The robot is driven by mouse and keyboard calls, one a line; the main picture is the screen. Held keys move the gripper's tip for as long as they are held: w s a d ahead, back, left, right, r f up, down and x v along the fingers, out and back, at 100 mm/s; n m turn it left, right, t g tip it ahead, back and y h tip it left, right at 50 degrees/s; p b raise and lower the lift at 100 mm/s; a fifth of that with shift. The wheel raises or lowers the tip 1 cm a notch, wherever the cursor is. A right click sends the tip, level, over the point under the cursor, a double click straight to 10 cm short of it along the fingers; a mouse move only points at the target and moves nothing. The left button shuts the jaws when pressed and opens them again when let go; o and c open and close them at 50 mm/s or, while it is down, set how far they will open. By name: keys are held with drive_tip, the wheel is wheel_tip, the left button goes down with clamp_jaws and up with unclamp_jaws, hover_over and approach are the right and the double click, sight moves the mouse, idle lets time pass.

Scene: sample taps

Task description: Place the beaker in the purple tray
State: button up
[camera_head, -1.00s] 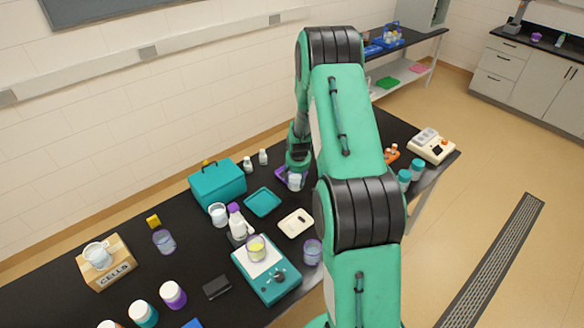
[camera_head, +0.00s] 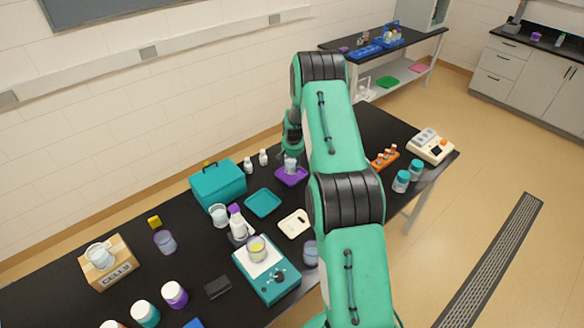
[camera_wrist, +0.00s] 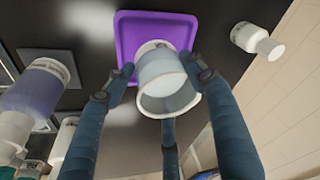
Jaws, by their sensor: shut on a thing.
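The beaker (camera_head: 290,166) is a small clear, whitish cup. It shows large in the wrist view (camera_wrist: 165,82), between the dark fingers of my gripper (camera_wrist: 165,85), which is shut on it. The purple tray (camera_head: 294,180) is a shallow square dish on the black bench. In the wrist view the tray (camera_wrist: 130,30) lies behind the beaker, and the beaker's base overlaps it. The beaker looks over the tray; I cannot tell whether it touches the tray floor. In the head view my gripper (camera_head: 291,150) is partly hidden by the arm.
A teal tray (camera_head: 263,203) lies to the left of the purple one. Two small white bottles (camera_head: 263,157) stand behind, near the wall. An orange rack (camera_head: 385,157) is to the right. A teal box (camera_head: 217,184) and a scale (camera_head: 266,269) stand further left and forward.

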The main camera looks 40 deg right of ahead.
sight(292, 167)
drive_tip(key=shift+w+d, duration=0.1)
drive_tip(key=shift+w, duration=0.05)
idle(0.3)
drive_tip(key=shift+f+p, duration=0.35)
drive_tip(key=shift+f, duration=1.35)
drive_tip(key=shift+f, duration=0.15)
drive_tip(key=o, duration=1.4)
drive_tip(key=shift+r, duration=0.45)
drive_tip(key=shift+b+v, duration=0.55)
drive_tip(key=shift+v, duration=5.15)
